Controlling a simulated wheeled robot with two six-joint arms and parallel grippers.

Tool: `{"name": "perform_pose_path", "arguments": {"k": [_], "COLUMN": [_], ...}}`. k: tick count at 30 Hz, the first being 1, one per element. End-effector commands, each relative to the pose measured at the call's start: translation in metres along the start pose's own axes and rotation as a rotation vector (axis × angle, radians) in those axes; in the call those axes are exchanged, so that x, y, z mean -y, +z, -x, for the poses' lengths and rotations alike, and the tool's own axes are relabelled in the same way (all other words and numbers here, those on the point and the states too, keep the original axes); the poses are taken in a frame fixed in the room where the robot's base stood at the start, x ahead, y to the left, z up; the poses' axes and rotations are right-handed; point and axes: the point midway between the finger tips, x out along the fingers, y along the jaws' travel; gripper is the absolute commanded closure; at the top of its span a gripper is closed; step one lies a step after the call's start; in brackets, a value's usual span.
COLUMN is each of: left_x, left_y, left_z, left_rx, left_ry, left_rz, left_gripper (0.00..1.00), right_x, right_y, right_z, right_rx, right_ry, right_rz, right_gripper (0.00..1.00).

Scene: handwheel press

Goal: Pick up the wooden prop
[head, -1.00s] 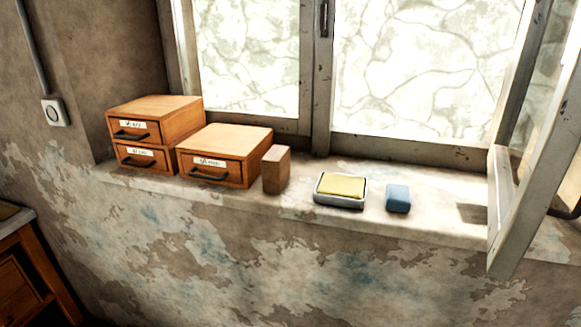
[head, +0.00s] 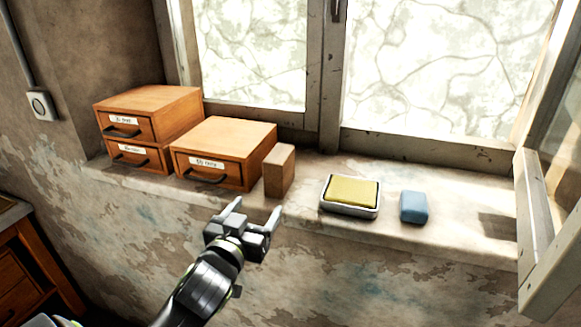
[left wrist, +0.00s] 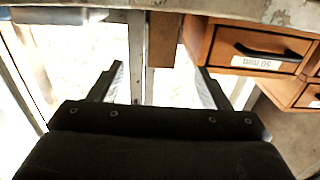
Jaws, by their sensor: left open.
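The wooden prop (head: 279,171) is a plain upright brown block on the window sill, close to the right side of the single drawer box. My left gripper (head: 258,208) is open and empty, in front of the sill and below and slightly left of the prop, apart from it. In the left wrist view the picture is upside down. There the prop (left wrist: 164,42) shows as a brown block beyond the gap between the open fingers (left wrist: 160,78). My right gripper is not in view.
A single drawer box (head: 232,146) stands left of the prop, with stacked drawers (head: 150,118) farther left. A dish with a yellow sponge (head: 352,192) and a blue block (head: 413,207) lie to the right. The window frame (head: 329,90) rises behind; an open sash (head: 540,225) stands at right.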

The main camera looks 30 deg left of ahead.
Motion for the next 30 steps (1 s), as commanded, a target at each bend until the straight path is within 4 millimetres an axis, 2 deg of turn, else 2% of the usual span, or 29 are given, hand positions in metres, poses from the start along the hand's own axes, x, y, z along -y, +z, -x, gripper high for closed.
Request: {"name": "perform_pose_path", "arguments": {"k": [4,9,12,22,27,30], "left_x": [-0.001,-0.001,-0.001,-0.001,-0.001,-0.001], "left_y": [-0.009,-0.008,-0.013,-0.014,-0.013,-0.012], "left_z": [0.001,-0.020,-0.038,-0.095,-0.112,-0.117], "left_rx": [-0.023,-0.026,-0.019,-0.019,-0.019,-0.020], "left_ry": [0.004,0.004,0.002,0.002,0.003,0.003], "left_rz": [0.007,0.006,0.008,0.008,0.008,0.008], "left_gripper": [0.29,0.29,0.29,0.29,0.29,0.29], "right_x": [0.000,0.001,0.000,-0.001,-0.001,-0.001], "right_y": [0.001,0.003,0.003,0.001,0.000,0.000], "right_z": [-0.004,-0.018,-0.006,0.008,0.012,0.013], "right_rx": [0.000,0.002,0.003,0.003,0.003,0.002], "right_ry": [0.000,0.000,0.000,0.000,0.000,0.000], "right_rz": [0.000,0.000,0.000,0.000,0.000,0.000], "right_gripper": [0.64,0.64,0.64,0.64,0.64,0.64]}}
